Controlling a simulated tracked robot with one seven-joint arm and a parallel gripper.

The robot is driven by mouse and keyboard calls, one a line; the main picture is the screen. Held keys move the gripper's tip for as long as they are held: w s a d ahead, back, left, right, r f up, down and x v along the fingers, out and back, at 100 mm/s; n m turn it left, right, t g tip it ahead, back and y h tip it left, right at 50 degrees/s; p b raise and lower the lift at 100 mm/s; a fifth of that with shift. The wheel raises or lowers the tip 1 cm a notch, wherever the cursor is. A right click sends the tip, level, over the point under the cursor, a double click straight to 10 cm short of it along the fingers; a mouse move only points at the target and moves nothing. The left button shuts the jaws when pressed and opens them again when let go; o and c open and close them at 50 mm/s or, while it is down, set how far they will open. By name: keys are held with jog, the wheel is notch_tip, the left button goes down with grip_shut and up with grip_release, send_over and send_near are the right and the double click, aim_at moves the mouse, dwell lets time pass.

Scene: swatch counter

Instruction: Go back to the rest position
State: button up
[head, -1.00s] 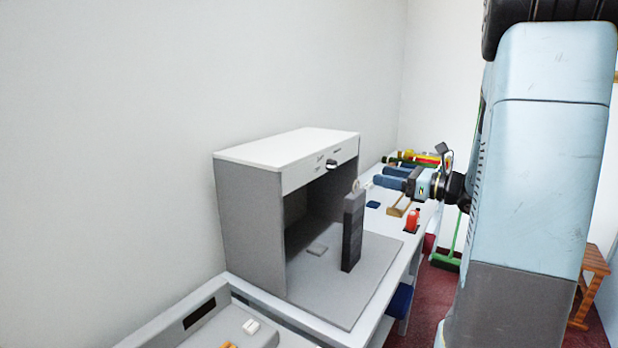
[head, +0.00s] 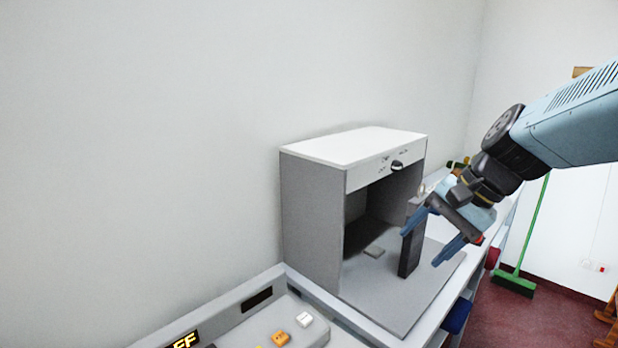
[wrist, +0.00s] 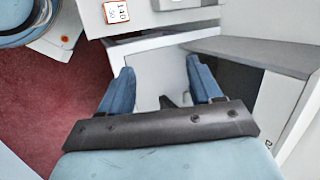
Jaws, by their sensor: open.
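My gripper (head: 420,249) is at the right of the head view, pointing down and left, with its two blue fingers spread apart. Nothing is between the fingers in the wrist view (wrist: 160,66). In the head view the fingers overlap the dark upright block (head: 410,262) in front of the grey booth (head: 310,215). I cannot tell the exact gap between them, and the left finger covers part of the block.
The booth has a white top and a dark knob (head: 397,165). A small grey flat piece (head: 374,252) lies inside on the grey board. A console with buttons (head: 281,338) is at the front. A green broom (head: 514,281) stands on the red floor at right.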

jog(key=s+d+r+n+t+h, duration=0.2)
jog(key=s+d+n+t+h, duration=0.1)
jog(key=n, duration=0.4)
jog(key=shift+s+d+r+n+h, duration=0.15)
jog(key=shift+s+r+n+h, duration=0.25)
jog(key=shift+s+h, duration=0.55)
